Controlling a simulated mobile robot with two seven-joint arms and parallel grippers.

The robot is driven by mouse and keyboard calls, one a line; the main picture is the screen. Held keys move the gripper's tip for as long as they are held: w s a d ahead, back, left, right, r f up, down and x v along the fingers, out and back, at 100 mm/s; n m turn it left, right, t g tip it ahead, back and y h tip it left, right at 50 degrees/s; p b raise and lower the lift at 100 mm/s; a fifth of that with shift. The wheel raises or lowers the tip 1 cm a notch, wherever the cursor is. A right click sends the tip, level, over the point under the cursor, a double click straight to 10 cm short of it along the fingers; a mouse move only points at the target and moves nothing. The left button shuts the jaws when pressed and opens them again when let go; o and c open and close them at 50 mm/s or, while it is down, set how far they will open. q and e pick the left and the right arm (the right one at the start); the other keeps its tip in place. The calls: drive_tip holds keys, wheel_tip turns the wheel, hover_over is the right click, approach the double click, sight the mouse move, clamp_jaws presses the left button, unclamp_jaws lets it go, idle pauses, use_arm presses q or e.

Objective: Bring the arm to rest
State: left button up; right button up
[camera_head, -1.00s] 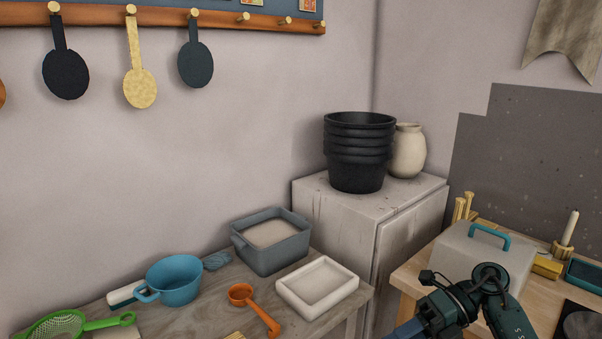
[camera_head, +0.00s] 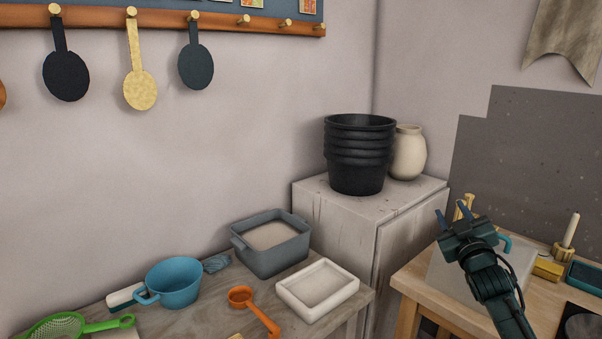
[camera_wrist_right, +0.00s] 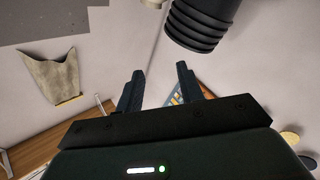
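My right gripper (camera_head: 453,215) is in the head view at the right, raised in front of the grey box with a teal handle (camera_head: 440,270), and its fingers point up. In the right wrist view the gripper's two fingers (camera_wrist_right: 160,88) are spread apart with nothing between them. It is open and empty, with wall and ceiling-side background beyond the fingertips. My left gripper is in neither view.
A wooden table (camera_head: 415,285) holds the box, a candle (camera_head: 571,230) and small items. A cabinet (camera_head: 335,215) carries stacked black buckets (camera_head: 358,160) and a cream vase (camera_head: 408,155). The left bench holds a blue pot (camera_head: 174,285), grey tub (camera_head: 272,255), white tray (camera_head: 318,309) and orange ladle (camera_head: 262,318).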

drive_tip(key=s+a+f+m+g, duration=0.1)
drive_tip(key=s+a+f+g, duration=0.25)
drive_tip(key=f, duration=0.55)
drive_tip(key=s+a+f+m+g, duration=0.15)
drive_tip(key=s+f, duration=0.25)
drive_tip(key=f, duration=0.5)
drive_tip(key=s+a+f+g+y, duration=0.1)
drive_tip(key=s+a+f, duration=0.3)
drive_tip(key=s, duration=0.6)
drive_tip(key=s+a+f+g+y, duration=0.1)
drive_tip(key=s+a+f, duration=0.4)
drive_tip(key=s, duration=0.6)
drive_tip(key=s+a+f+g+y, duration=0.2)
drive_tip(key=s+a+f, duration=0.2)
drive_tip(key=s, duration=0.7)
drive_tip(key=shift+a+f+g, duration=0.3)
drive_tip(key=shift+a+g, duration=0.1)
drive_tip(key=shift+a, duration=0.6)
